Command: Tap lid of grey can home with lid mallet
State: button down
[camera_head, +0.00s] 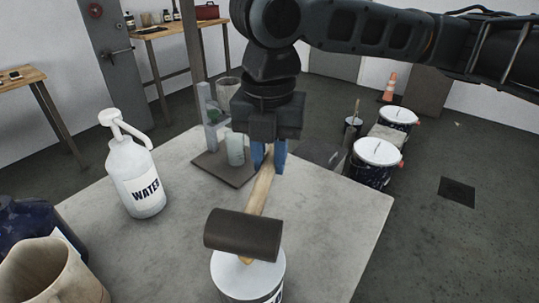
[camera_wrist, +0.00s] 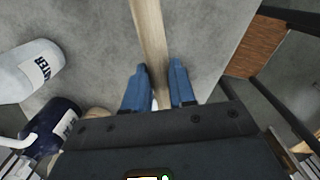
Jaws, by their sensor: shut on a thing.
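The lid mallet has a dark cylindrical head (camera_head: 243,235) and a pale wooden handle (camera_head: 262,190). My gripper (camera_head: 269,160) is shut on the handle, with its blue fingers on either side. The handle also runs between the fingers in the wrist view (camera_wrist: 155,85), where the mallet head is out of frame. A can with a white lid (camera_head: 248,275) stands at the near edge of the table, directly below the head in the head view. The head hides part of the lid, and I cannot tell whether they touch. The can's body is mostly cut off.
A white WATER bottle (camera_head: 135,178) stands left on the grey table (camera_head: 330,225). A beige jug (camera_head: 45,275) and a dark blue container (camera_head: 25,225) are at the lower left. A stand with a glass cup (camera_head: 235,150) is behind my gripper. Lidded cans (camera_head: 376,165) stand beyond the table's right edge.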

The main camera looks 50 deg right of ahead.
jog(key=shift+r+p, duration=2.7)
jog(key=shift+r, duration=0.75)
